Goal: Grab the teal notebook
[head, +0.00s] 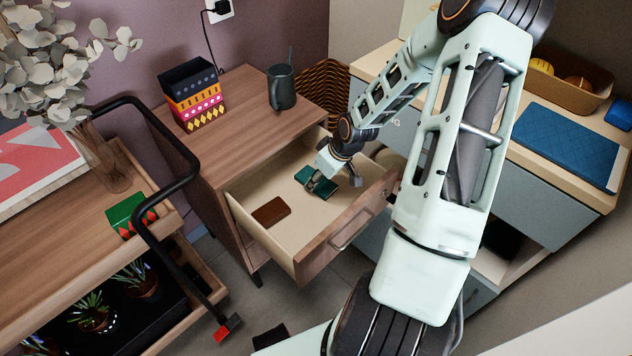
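The teal notebook (304,174) lies flat in the open wooden drawer (245,193), toward its back right. My gripper (335,182) reaches down into the drawer at the notebook. Its two fingers look spread apart, one over the notebook and the other to the right of it. The gripper covers part of the notebook. I cannot tell whether the fingers touch it.
A brown wallet-like item (271,211) lies in the drawer's front left. On the cabinet top stand a patterned box (193,97) and a dark mug (282,88). A cart with a black handle (190,160) is at left. A blue mat (570,145) lies on the right counter.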

